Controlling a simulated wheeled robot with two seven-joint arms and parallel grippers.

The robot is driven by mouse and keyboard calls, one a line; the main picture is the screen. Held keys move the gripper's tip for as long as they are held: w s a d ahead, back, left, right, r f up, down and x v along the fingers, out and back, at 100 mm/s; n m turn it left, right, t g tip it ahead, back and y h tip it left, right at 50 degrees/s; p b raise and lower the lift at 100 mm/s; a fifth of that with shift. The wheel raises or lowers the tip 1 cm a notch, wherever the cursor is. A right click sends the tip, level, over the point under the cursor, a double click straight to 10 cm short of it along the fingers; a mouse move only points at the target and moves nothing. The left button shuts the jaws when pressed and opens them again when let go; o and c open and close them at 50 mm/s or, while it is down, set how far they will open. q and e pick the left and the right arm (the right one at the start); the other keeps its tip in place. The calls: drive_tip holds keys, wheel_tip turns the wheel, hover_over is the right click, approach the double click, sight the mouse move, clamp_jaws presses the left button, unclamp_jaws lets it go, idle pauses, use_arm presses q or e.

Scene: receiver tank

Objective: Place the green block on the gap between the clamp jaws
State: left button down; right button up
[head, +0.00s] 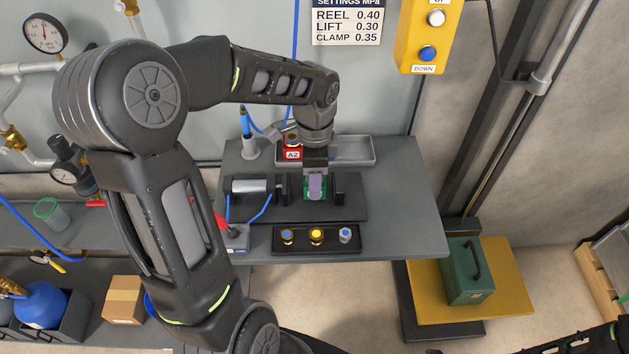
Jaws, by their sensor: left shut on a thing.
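My left gripper (315,185) points down over the clamp on the grey table and is shut on the green block (308,194). Most of the block is hidden behind the gripper's fingers; green edges show around them. The clamp has two dark upright jaws, a left jaw (282,188) and a right jaw (340,186), on a dark base plate (352,210). The block is between the jaws in the picture. I cannot tell whether it touches them or the plate. A silver cylinder (249,186) sits left of the jaws. My right gripper is not in view.
A black tray (276,247) with several small knobs lies in front of the clamp. A grey tray (353,150) and a red A2 item (292,154) are behind it. The table's right side (410,215) is clear. A green case (467,272) stands on a yellow platform.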

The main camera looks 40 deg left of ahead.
use_arm(q)
drive_tip(key=shift+f, duration=0.7)
drive_tip(key=shift+f, duration=0.2)
drive_tip(key=c, duration=0.7)
unclamp_jaws()
drive_tip(key=shift+r, duration=0.1)
wheel_tip(320, 180, up, 12)
drive_tip(key=shift+r, duration=0.15)
